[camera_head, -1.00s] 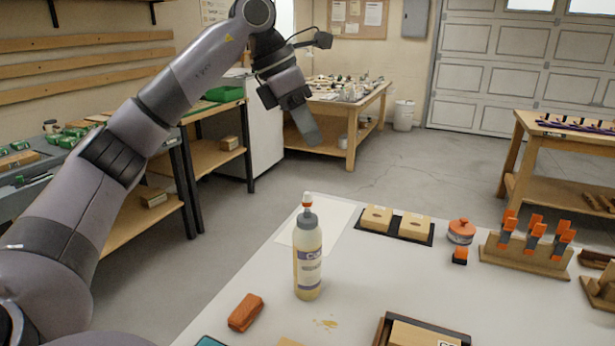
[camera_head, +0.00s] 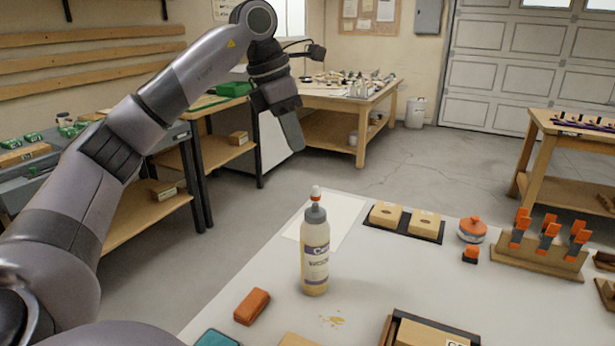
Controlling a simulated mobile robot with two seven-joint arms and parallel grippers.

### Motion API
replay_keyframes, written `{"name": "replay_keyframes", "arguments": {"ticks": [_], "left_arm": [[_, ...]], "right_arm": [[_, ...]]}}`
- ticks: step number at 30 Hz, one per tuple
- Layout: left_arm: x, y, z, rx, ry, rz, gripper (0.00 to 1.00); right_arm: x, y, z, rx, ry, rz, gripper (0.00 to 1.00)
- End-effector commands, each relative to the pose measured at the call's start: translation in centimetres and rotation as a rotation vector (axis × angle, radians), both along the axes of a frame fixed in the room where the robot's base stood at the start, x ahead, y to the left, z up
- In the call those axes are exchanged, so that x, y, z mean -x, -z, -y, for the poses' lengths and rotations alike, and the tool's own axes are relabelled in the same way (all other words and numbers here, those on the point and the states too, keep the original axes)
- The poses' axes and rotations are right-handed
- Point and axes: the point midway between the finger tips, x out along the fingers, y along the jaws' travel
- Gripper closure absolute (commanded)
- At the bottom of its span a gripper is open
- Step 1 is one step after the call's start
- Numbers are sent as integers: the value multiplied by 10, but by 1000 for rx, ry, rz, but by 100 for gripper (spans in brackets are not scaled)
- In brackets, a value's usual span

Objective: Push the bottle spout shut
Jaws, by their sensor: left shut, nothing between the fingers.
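The bottle (camera_head: 315,258) stands upright on the white bench top. It has a pale yellowish body with a printed label and a grey collar. Its spout (camera_head: 315,194) is at the top, orange below with a white tip. My left gripper (camera_head: 292,134) hangs in the air above and behind the bottle, slightly to its left, pointing down. Its fingers are together and nothing is held. It is apart from the bottle. My right gripper is out of view.
An orange block (camera_head: 252,306) lies left of the bottle. Two wooden blocks sit on a dark tray (camera_head: 428,235) behind right. A shallow box (camera_head: 430,333) lies at the front.

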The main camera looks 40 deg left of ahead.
Motion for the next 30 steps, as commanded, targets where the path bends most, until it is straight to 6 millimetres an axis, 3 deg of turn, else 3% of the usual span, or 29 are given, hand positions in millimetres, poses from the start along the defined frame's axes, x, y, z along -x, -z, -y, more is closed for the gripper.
{"name": "replay_keyframes", "arguments": {"ticks": [6,12,30], "left_arm": [[-12,46,7,-1,0,-4,100],[-20,71,11,0,0,-1,100],[-23,86,13,0,0,0,100]], "right_arm": [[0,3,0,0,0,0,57],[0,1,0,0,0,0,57],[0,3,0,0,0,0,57]]}}
